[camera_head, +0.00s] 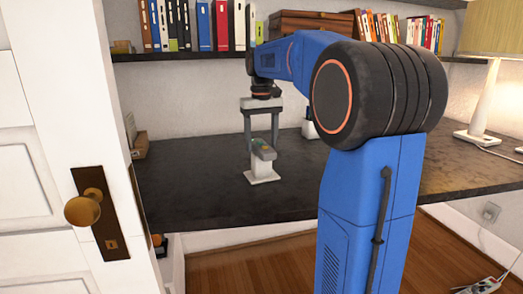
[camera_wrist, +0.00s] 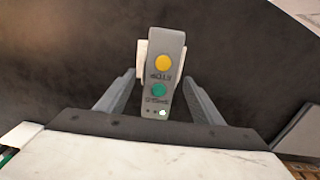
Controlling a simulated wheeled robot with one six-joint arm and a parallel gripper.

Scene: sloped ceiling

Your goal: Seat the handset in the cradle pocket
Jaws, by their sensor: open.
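The handset (camera_wrist: 165,72) is a grey bar with a yellow and a green button on its face. It lies between the spread fingers of my gripper (camera_wrist: 160,90) in the wrist view, with a gap on each side. In the head view the handset (camera_head: 264,150) is tilted at the top of the white cradle (camera_head: 262,175), which stands on the dark desk. My gripper (camera_head: 261,138) is open above and around it, pointing down. The cradle's white edge (camera_wrist: 142,58) shows behind the handset in the wrist view. The pocket is hidden, so I cannot tell how deep the handset sits.
The dark desk (camera_head: 205,190) is clear around the cradle. A small dark and white object (camera_head: 309,124) stands behind, partly covered by my arm. A lamp (camera_head: 485,100) is at the right, a shelf of books (camera_head: 205,27) above, and a white door (camera_head: 75,150) at the left.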

